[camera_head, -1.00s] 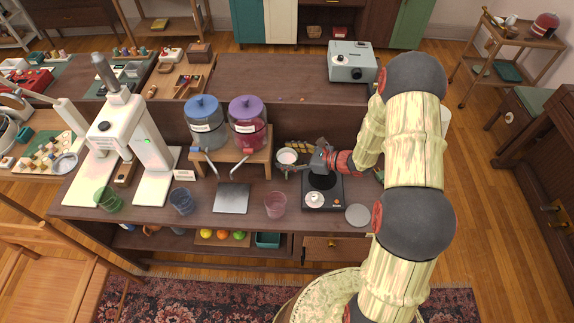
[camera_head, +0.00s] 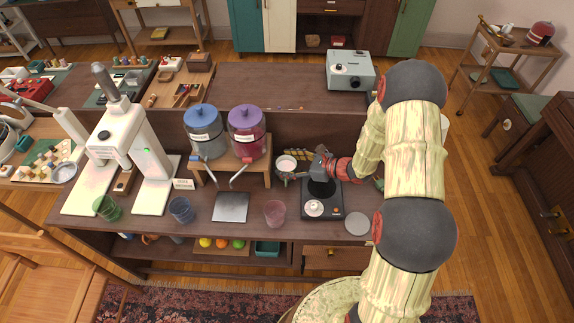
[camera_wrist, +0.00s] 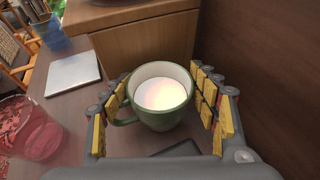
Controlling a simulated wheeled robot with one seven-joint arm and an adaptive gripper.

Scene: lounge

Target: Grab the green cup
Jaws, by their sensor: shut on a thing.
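The green cup (camera_wrist: 160,118) is a mug with a white inside, upright between my fingers in the wrist view. Its handle points left, beside the left finger. It holds something pale. In the head view the cup (camera_head: 286,163) shows mostly its white inside, right of the drink dispensers. My gripper (camera_wrist: 160,115) is shut on the cup, with yellow-padded fingers on both sides; it also shows in the head view (camera_head: 298,172). The cup's base is hidden in both views, so I cannot tell whether it touches the table.
A wooden dispenser stand (camera_head: 255,173) is close to the cup's left. A pink glass (camera_head: 275,213), a blue glass (camera_head: 181,210) and a clear green glass (camera_head: 107,208) line the front edge.

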